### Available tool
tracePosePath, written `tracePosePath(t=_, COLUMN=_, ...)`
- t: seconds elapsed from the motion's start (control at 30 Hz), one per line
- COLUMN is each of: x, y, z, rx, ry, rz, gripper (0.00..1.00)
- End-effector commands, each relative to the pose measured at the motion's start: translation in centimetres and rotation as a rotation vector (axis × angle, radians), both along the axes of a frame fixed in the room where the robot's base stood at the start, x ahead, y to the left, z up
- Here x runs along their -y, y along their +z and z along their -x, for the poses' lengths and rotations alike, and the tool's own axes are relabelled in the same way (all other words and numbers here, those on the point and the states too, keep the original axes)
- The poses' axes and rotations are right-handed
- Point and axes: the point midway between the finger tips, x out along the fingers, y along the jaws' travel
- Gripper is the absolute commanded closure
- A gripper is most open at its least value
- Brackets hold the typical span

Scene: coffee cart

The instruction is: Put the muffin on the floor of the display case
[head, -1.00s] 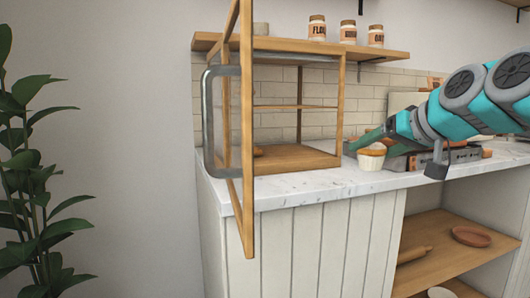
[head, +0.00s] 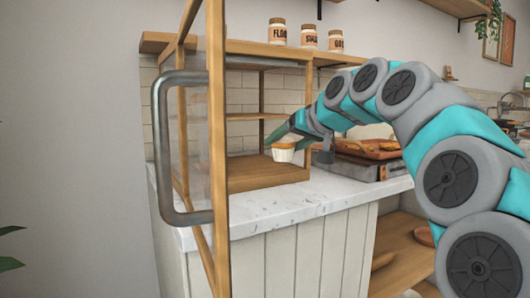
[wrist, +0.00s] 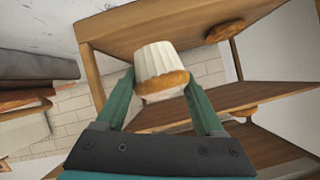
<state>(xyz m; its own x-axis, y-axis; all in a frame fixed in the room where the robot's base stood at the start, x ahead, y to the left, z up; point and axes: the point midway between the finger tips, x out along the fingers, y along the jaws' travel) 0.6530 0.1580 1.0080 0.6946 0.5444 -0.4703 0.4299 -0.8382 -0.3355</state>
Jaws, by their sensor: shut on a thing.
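The muffin (head: 284,153), in a white fluted cup with a golden top, is held between the fingers of my gripper (head: 294,133). In the wrist view the muffin (wrist: 157,62) sits between the two green fingertips. The display case is a wooden frame with a wooden floor (head: 245,176) and a middle shelf. Its framed door (head: 217,150) with a grey handle stands open toward me. In the head view the muffin appears at the case's right front edge, above floor level. Its exact depth relative to the opening is unclear.
A brown pastry (wrist: 224,31) lies on the case floor toward the far side in the wrist view. Most of the floor looks bare. A grey appliance with a brown tray (head: 368,148) stands right of the case. Jars (head: 308,37) stand on the shelf above.

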Motion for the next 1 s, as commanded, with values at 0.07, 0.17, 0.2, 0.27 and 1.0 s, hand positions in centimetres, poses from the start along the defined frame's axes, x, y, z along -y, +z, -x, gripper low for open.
tracePosePath(t=0.07, x=-0.9, y=0.0, z=-1.3, rx=-0.001, ry=0.000, rz=0.000, gripper=0.94)
tracePosePath(t=0.17, x=-2.0, y=0.0, z=-2.5, rx=-0.001, ry=0.001, rz=0.002, gripper=0.94)
tracePosePath(t=0.2, x=-2.3, y=0.0, z=-3.0, rx=-0.002, ry=0.001, rz=0.001, gripper=0.94)
tracePosePath(t=0.27, x=-2.9, y=0.0, z=-3.8, rx=-0.002, ry=0.001, rz=0.001, gripper=0.94)
tracePosePath(t=1.0, x=-4.8, y=-2.0, z=-6.0, rx=-0.002, ry=0.002, rz=0.000, gripper=0.94)
